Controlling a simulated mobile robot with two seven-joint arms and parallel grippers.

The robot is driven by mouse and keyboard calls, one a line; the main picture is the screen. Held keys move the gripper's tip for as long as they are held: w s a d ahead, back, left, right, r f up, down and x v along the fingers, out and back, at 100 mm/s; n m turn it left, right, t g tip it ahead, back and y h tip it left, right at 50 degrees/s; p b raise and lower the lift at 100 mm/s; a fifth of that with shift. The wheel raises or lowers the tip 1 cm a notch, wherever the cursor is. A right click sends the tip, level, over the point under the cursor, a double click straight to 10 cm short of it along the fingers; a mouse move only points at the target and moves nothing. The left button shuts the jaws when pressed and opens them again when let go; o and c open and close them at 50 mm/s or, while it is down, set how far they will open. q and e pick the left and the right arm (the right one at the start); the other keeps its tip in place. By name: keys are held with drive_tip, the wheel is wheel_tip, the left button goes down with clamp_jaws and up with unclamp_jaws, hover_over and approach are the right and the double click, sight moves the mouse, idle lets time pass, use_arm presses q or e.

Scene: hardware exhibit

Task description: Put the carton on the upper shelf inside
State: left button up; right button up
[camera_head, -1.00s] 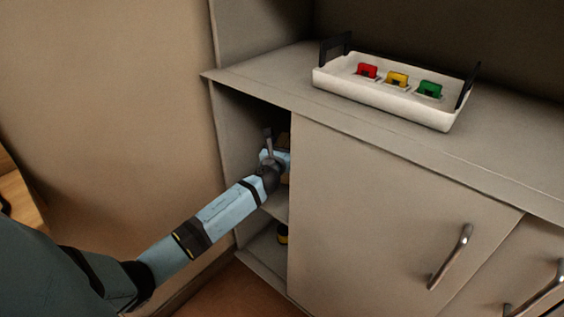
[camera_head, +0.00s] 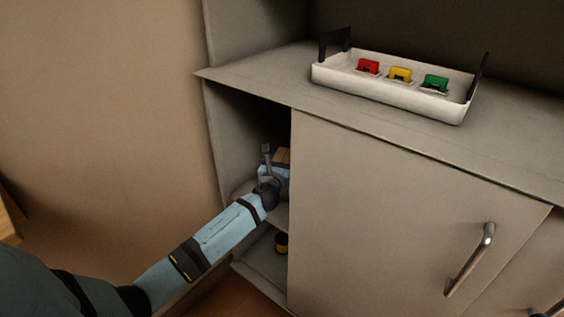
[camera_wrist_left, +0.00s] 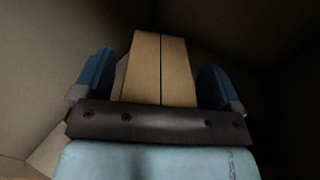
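The carton (camera_head: 283,156) is a tan box, seen partly past my gripper inside the open left bay of the cabinet. In the wrist view, the carton (camera_wrist_left: 160,70) has a dark line down its middle. My left gripper (camera_head: 270,172) reaches into the bay at the level of the upper shelf (camera_head: 276,214). Its blue fingers (camera_wrist_left: 158,80) stand on either side of the carton, with narrow gaps seen beside it, so it looks open around the carton. The carton's lower part is hidden, and I cannot tell whether it rests on the shelf.
A cabinet door (camera_head: 400,210) with a metal handle (camera_head: 470,260) closes off the bay's right side. A black and yellow object (camera_head: 281,243) stands on the lower level. A white tray (camera_head: 390,95) with red, yellow and green pieces sits on the countertop.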

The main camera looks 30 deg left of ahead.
use_arm(q)
drive_tip(key=shift+r, duration=0.3)
drive_tip(key=p+v, duration=0.4)
drive_tip(key=v, duration=0.8)
use_arm(e)
drive_tip(key=s+m, duration=0.1)
drive_tip(key=s+a+m+g, duration=0.1)
drive_tip(key=shift+a+f+m+h, duration=0.15)
drive_tip(key=shift+f+m+h, duration=0.1)
drive_tip(key=shift+m+h, duration=0.15)
use_arm(q)
drive_tip(key=shift+s+f, duration=0.1)
drive_tip(key=shift+f, duration=0.05)
